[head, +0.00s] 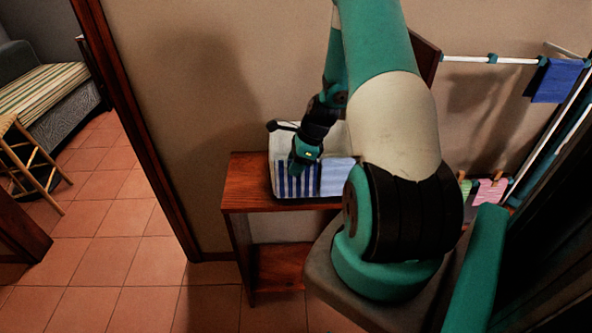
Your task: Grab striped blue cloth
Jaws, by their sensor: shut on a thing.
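The striped blue cloth (285,187), with blue and white vertical stripes, is at the front left of a pale container (280,143) on a small wooden shelf unit. My gripper (298,174) points down at the top of the striped cloth and is shut on it. The fingertips are small in this view, and the arm's wrist hides part of the container. A plain light blue cloth (338,176) lies just right of the striped one.
The wooden shelf unit (243,192) stands against the beige wall. A doorway frame (150,140) is at the left. The tiled floor (125,255) at the lower left is clear.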

